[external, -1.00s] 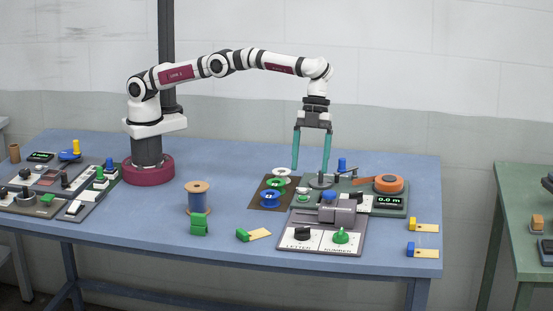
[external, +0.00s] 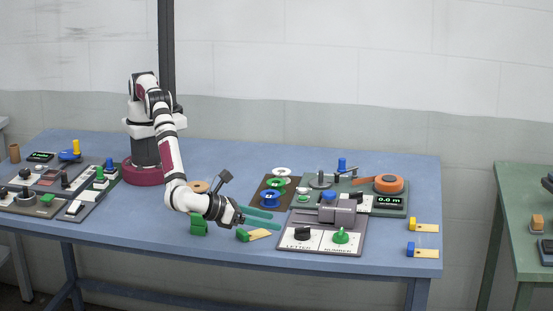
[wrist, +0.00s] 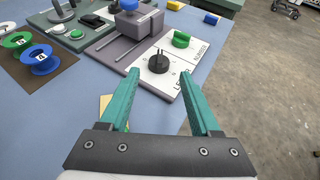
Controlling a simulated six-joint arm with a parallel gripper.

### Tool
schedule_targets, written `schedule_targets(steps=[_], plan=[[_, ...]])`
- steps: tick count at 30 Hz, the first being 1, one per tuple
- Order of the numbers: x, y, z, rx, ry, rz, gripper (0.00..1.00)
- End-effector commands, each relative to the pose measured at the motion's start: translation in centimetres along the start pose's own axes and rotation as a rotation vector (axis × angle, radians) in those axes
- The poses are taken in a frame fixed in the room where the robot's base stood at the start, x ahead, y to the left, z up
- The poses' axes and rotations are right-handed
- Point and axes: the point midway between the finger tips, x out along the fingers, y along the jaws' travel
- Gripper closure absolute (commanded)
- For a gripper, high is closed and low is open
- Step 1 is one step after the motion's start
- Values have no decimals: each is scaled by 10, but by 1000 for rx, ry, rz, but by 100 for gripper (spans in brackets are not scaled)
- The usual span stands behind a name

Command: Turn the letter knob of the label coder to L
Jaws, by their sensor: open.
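The label coder (external: 320,244) is a grey box at the front right of the table with a white panel marked LETTER and NUMBER. Its letter knob (external: 303,233) is black and sits on the left half of the panel; it also shows in the wrist view (wrist: 158,62). The green number knob (external: 341,236) is to its right. My gripper (external: 279,219) is open and empty, with teal fingers pointing toward the coder from the left. In the wrist view the black knob lies ahead, between and beyond the fingertips (wrist: 163,73). The letter it points to is too small to read.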

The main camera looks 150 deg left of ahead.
Motion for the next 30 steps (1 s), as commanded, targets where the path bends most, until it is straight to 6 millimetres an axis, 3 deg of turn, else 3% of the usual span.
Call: schedule_targets(steps=[6,12,24,25,30], plan=[[59,1,0,-1,1,4,36],[92,1,0,-2,2,3,36],[104,0,0,-2,2,2,36],[104,0,0,-2,2,2,38],[104,0,0,-2,2,2,69]])
